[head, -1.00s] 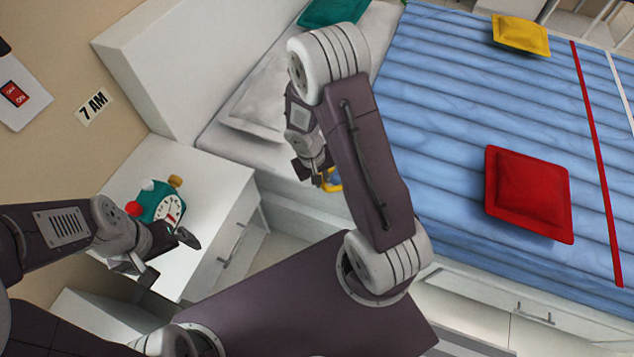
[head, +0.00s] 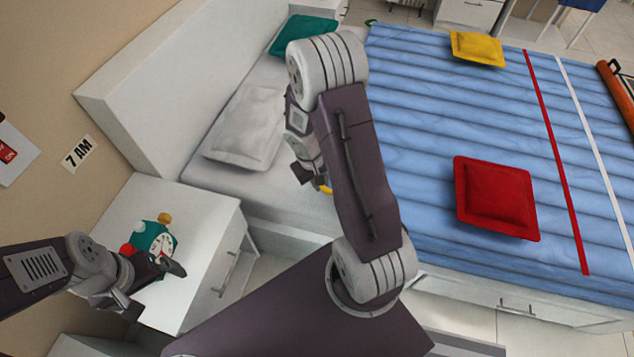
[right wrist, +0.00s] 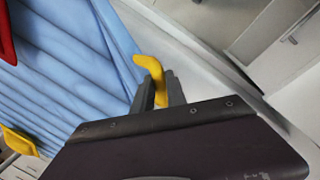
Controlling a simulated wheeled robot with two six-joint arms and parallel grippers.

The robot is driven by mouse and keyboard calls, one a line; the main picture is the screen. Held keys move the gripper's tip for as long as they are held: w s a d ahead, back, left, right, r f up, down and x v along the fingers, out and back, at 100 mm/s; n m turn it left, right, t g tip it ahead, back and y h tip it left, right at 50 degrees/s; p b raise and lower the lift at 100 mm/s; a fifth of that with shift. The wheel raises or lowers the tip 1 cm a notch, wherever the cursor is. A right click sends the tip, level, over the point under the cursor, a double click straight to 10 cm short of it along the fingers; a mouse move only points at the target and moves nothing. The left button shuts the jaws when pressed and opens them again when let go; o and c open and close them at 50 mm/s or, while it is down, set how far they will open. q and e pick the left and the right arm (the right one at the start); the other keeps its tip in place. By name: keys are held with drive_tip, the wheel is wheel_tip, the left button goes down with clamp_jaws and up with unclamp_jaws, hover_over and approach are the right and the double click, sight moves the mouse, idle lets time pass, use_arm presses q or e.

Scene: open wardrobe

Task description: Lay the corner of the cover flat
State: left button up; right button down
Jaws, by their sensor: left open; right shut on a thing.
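The blue cover (head: 420,130) lies over the bed, with ridges across it and a red and a white stripe. A yellow tab (right wrist: 148,65) is between the fingers of my right gripper (right wrist: 158,95), which is shut on it beside the cover's edge. In the head view my right gripper (head: 316,182) is at the bed's near side, partly hidden by my own arm, and only a bit of yellow shows. Whether the tab joins the cover is hidden. My left gripper (head: 150,287) is open and empty beside the nightstand's clock.
A teal alarm clock (head: 152,238) stands on the white nightstand (head: 205,225). A red cushion (head: 495,197) and a yellow cushion (head: 477,48) lie on the cover. A grey-white pillow (head: 247,128) and a teal cushion (head: 303,35) lie by the headboard (head: 180,80).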

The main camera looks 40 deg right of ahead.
drive_tip(key=shift+s+d+f, duration=0.15)
drive_tip(key=shift+s+f, duration=0.05)
drive_tip(key=shift+s, duration=0.05)
drive_tip(key=c, duration=1.6)
unclamp_jaws()
drive_tip(key=shift+d, duration=0.1)
drive_tip(key=shift+w+r, duration=0.1)
drive_tip(key=shift+r, duration=0.1)
drive_tip(key=p+v, duration=0.3)
drive_tip(key=v, duration=0.5)
drive_tip(key=shift+r, duration=0.4)
